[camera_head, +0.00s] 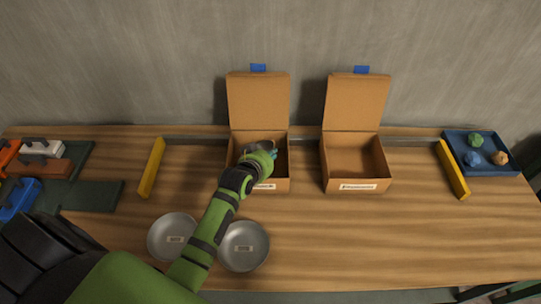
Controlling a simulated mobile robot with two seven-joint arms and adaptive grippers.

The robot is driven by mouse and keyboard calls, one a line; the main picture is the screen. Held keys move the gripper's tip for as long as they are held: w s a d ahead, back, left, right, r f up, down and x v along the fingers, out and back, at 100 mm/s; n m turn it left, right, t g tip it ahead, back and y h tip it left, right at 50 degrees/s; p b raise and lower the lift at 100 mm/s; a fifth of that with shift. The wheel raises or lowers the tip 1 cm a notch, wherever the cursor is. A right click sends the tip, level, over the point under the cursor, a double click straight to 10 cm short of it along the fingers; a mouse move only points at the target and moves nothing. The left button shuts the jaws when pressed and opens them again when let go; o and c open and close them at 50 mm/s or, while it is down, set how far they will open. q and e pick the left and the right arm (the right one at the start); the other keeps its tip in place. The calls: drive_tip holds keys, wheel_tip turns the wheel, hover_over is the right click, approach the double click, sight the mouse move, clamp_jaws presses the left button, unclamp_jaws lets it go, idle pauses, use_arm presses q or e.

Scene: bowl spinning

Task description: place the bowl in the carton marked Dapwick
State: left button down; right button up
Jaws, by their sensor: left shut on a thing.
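Two open cardboard cartons stand on the table, a left carton (258,100) and a right carton (355,103), each with its lid raised. Each has a small white label on its front; I cannot read either for sure, and my arm partly covers the left one. My left gripper (262,154) is at the opening of the left carton, shut on a small greyish bowl (264,146). The hand hides much of the bowl, and I cannot tell whether it touches the carton floor. The right carton looks empty. My right gripper is not in view.
Two round metal dishes, left (172,237) and right (244,246), lie in front, beside my forearm. Yellow bars (151,167) and (452,169) flank the cartons. A blue tray (485,168) holds small objects at right. The right front table is clear.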

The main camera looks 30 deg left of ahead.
use_arm(q)
drive_tip(key=shift+s+f, duration=0.1)
drive_tip(key=shift+f, duration=0.05)
drive_tip(key=c, duration=1.4)
unclamp_jaws()
drive_tip(key=shift+r, duration=0.3)
drive_tip(key=v, duration=1.2)
drive_tip(key=shift+b, duration=0.35)
drive_tip(key=shift+f, duration=0.15)
